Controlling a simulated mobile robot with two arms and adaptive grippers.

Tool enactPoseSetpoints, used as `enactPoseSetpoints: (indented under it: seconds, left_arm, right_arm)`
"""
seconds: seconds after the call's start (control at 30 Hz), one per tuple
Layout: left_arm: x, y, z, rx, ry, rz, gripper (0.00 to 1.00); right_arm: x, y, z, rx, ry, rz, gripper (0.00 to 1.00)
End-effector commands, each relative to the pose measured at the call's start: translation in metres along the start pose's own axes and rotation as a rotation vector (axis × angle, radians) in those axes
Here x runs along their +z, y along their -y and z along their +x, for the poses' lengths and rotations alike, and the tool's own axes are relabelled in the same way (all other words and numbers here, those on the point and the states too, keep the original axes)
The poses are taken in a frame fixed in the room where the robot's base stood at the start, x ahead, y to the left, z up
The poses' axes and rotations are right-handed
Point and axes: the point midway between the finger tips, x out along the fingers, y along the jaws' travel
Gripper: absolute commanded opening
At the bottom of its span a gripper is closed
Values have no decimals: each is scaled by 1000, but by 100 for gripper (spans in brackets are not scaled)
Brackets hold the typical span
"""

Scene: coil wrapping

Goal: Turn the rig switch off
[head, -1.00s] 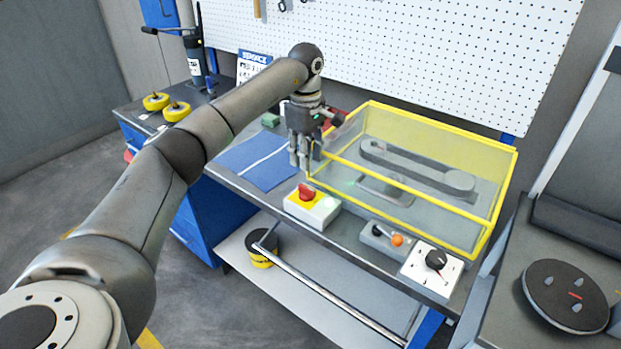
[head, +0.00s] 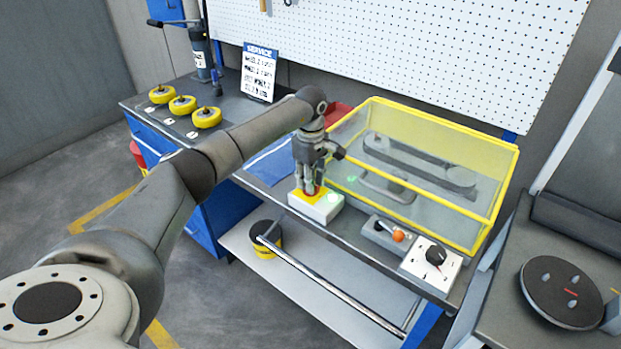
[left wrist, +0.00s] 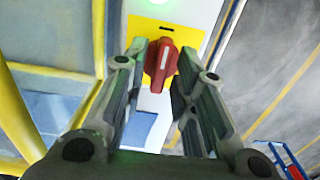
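The rig switch is a red rotary knob (left wrist: 161,65) on a yellow plate, on top of a white box (head: 322,209) at the table's front edge. In the left wrist view the knob stands between the two fingertips (left wrist: 162,60), with the fingers apart on either side. I cannot tell whether a fingertip touches it. The knob's white mark runs lengthwise in that view. My right gripper is out of view.
A yellow-framed clear guard (head: 430,170) over a belt rig stands right behind the box. A grey box with an orange-tipped lever (head: 398,236) and a white dial box (head: 432,259) sit to the right. A blue mat (head: 270,167) lies to the left.

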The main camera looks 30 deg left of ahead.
Motion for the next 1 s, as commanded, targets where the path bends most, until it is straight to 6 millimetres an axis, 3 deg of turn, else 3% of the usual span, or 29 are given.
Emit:
enactPoseSetpoints:
  seconds: [0.03, 0.17, 0.57, 1.0]
  left_arm:
    - [0, 0, 0, 0, 0, 0, 15]
    - [0, 0, 0, 0, 0, 0, 0]
    - [0, 0, 0, 1, 0, -43, 0]
    - [0, -1, 0, 2, 0, -365, 0]
  right_arm:
    - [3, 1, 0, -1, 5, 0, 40]
    - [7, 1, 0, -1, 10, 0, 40]
    - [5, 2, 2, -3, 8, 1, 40]
    - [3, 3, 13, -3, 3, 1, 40]
